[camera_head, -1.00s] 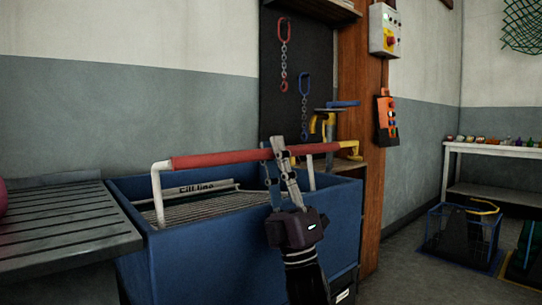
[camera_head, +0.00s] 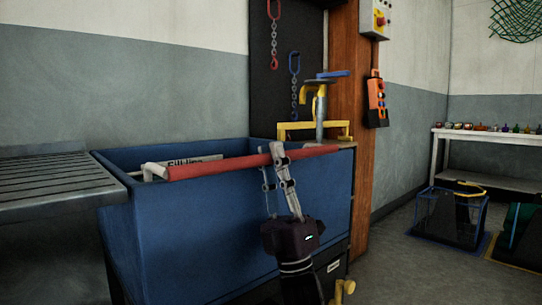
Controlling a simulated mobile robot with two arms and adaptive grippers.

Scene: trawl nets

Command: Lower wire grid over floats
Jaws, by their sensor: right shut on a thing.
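The wire grid's red handle bar (camera_head: 225,163) runs across the blue tank (camera_head: 205,225), close to its front rim. A white bent rod (camera_head: 152,171) joins the bar's left end and drops inside the tank. The mesh of the grid is hidden behind the tank's front wall, and no floats show. My right gripper (camera_head: 276,160) reaches up from below in front of the tank and is shut on the red bar near its right part. My left gripper is not in view.
A slatted grey table (camera_head: 55,185) adjoins the tank's left side. A yellow bracket (camera_head: 340,131) and a post with a blue lever (camera_head: 332,74) stand behind its right end, by a wooden post (camera_head: 345,105). A wire basket (camera_head: 448,215) is on the floor at right.

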